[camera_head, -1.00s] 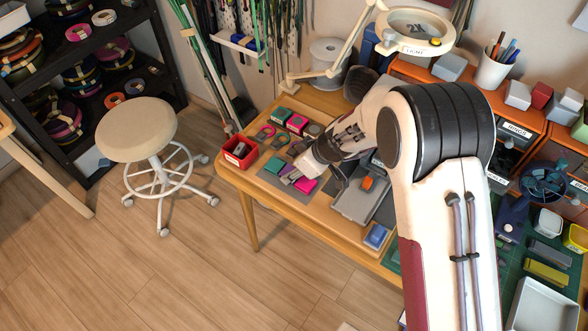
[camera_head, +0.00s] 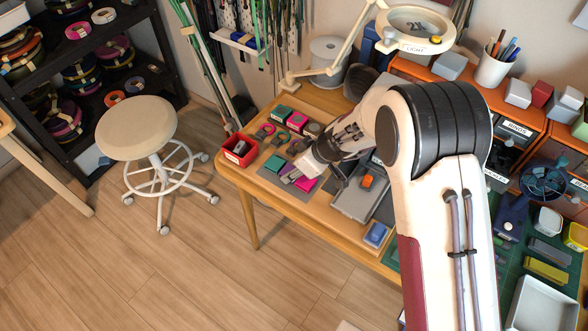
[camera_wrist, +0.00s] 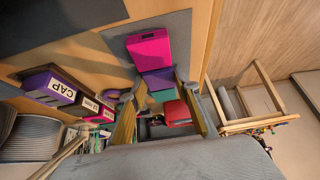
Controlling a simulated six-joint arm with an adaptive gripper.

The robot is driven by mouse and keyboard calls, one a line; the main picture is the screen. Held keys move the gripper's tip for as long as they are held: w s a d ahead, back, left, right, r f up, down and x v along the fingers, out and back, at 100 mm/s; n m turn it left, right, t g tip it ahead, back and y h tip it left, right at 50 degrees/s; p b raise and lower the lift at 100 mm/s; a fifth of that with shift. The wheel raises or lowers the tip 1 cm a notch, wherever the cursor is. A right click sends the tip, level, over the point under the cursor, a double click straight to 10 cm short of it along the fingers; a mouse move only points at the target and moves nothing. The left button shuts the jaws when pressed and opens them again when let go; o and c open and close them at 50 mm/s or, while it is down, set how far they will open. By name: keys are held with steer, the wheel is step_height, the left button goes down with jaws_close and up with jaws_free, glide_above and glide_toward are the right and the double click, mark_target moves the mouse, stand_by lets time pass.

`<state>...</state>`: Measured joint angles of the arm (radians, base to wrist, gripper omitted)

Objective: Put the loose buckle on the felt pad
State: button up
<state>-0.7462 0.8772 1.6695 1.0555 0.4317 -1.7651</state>
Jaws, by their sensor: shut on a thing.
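My gripper (camera_head: 303,168) hangs low over the left part of the workbench, above a grey felt pad (camera_head: 267,178). In the wrist view its two fingers (camera_wrist: 160,100) stand apart, closed on a small dark piece, seemingly the loose buckle; its outline is hard to make out. On the pad lie a teal block (camera_head: 274,164), a purple block (camera_head: 290,177) and a magenta block (camera_head: 305,184). The magenta block (camera_wrist: 148,48) also shows in the wrist view, with the purple block (camera_wrist: 158,79) nearer the fingers. My wrist partly hides the area behind the gripper.
A red bin (camera_head: 240,150) stands left of the pad. Several small boxes and rings lie behind it. A grey tray (camera_head: 352,203) with an orange item (camera_head: 367,181) is to the right, and a blue block (camera_head: 375,235) is near the front edge.

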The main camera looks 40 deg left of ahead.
steer(key=o, duration=1)
steer(key=shift+d+r, duration=0.1)
steer(key=shift+r, duration=0.1)
steer(key=v, duration=1.1)
steer(key=shift+d+r, duration=0.15)
steer(key=shift+r, duration=0.15)
